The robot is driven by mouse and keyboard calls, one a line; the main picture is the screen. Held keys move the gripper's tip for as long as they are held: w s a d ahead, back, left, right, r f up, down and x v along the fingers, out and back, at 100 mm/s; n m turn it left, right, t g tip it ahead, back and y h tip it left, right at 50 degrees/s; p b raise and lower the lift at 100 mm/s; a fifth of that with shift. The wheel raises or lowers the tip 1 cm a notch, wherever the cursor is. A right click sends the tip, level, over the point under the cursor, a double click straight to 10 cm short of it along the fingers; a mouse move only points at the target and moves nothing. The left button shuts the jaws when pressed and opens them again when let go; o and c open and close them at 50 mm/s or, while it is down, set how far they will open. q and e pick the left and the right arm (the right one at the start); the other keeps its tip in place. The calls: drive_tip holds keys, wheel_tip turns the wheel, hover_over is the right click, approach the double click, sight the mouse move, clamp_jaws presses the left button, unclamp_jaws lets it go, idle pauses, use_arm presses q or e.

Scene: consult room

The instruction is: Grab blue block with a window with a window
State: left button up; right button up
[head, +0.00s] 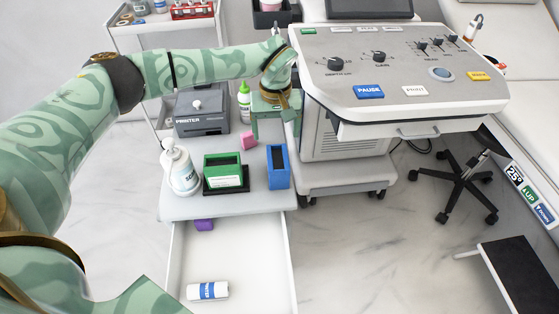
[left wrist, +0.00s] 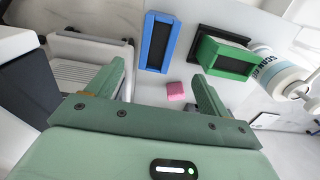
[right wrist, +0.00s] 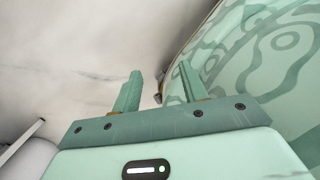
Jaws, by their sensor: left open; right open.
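The blue block with a window (head: 279,182) stands at the right edge of the grey cart top. In the left wrist view the blue block (left wrist: 145,45) shows its frame around a dark opening, ahead of the fingers. My left gripper (head: 276,125) is open and empty, behind the blue block and apart from it. In its own wrist view the left gripper (left wrist: 160,75) has its fingers spread, with the blue block beyond their tips. My right gripper (right wrist: 160,72) is open and empty over pale floor, beside a patterned green surface; it is out of the head view.
An ultrasound console (head: 440,75) stands right.

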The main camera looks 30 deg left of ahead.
use_arm(q)
drive_tip(key=b, duration=0.2)
hover_over(278, 160)
drive_tip(key=f, duration=0.5)
drive_tip(key=shift+s+a+f, duration=0.1)
drive_tip(key=shift+s+f, duration=0.15)
drive_tip(key=shift+f, duration=0.05)
wheel_tip(278, 160, down, 3)
drive_tip(key=shift+f+b, duration=0.1)
drive_tip(key=shift+b, duration=0.35)
drive_tip(key=shift+w+f, duration=0.1)
drive_tip(key=shift+f, duration=0.35)
wheel_tip(278, 160, down, 4)
drive_tip(key=b, duration=0.3)
drive_tip(key=shift+f, duration=0.15)
drive_tip(key=shift+w+f, duration=0.15)
drive_tip(key=shift+f, duration=0.2)
drive_tip(key=shift+r, duration=0.15)
drive_tip(key=c, duration=1.5)
use_arm(e)
drive_tip(key=shift+n+g+h, duration=0.3)
drive_tip(key=shift+n, duration=0.3)
drive_tip(key=d+f, duration=0.2)
drive_tip(key=f, duration=0.2)
drive_tip(key=shift+s+d+f, duration=0.1)
drive_tip(key=shift+d+f, duration=0.2)
drive_tip(key=shift+d, duration=0.1)
